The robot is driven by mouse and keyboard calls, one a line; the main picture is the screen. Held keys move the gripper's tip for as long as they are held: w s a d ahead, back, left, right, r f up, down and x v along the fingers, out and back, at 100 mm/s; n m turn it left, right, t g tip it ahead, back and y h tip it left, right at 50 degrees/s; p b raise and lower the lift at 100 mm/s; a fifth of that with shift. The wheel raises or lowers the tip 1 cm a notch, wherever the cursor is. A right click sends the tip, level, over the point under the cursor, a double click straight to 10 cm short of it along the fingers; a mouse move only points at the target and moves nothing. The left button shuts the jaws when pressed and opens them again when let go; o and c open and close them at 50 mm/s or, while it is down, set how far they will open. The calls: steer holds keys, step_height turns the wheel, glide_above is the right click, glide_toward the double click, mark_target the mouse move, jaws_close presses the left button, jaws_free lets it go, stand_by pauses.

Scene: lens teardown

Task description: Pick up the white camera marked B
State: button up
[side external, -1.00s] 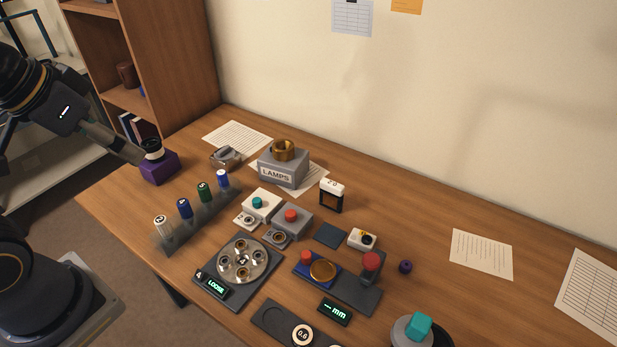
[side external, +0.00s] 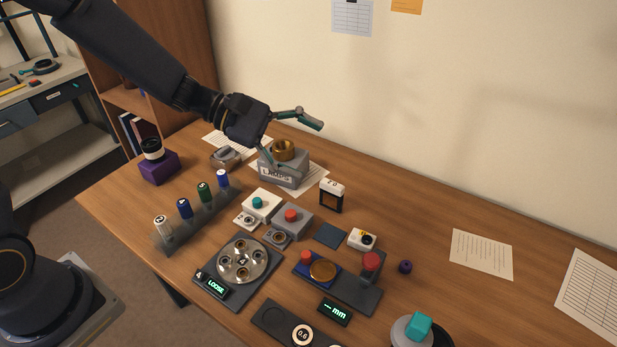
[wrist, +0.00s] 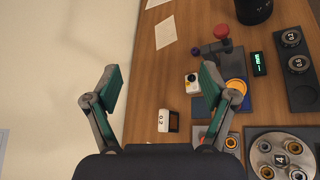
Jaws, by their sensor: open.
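A small white camera (side external: 361,239) with a black lens and a yellow patch sits on the desk by a dark square pad (side external: 330,235). I cannot read a B on it. In the wrist view the camera (wrist: 192,84) lies just left of my right-hand finger, partly beside it. My gripper (side external: 292,140) is open and empty, high over the grey LAMPS box, left of and above the camera. In the wrist view my gripper (wrist: 161,88) shows both fingers wide apart.
The LAMPS box (side external: 283,172) carries a brass ring. A white-topped black frame (side external: 331,195) stands between it and the camera. A platform with a red knob (side external: 371,262) is close in front of the camera. A small purple knob (side external: 405,267) lies to its right. Desk behind the camera is clear.

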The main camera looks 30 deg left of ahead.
steer(key=w+a+f+n+t, duration=0.15)
steer(key=w+f+n, duration=0.3)
steer(key=f, duration=0.55)
steer(key=n, duration=0.4)
glide_toward(364, 237)
steer(key=shift+y, duration=0.3)
steer(key=x, duration=0.2)
steer(key=r+x, duration=0.1)
steer(key=x, duration=0.2)
steer(key=shift+d, duration=0.15)
steer(key=x, duration=0.5)
steer(key=shift+w+d+f, duration=0.15)
steer(key=shift+d+f, duration=0.1)
steer(key=shift+f, duration=0.1)
steer(key=c, duration=1.4)
steer(key=shift+o, duration=0.2)
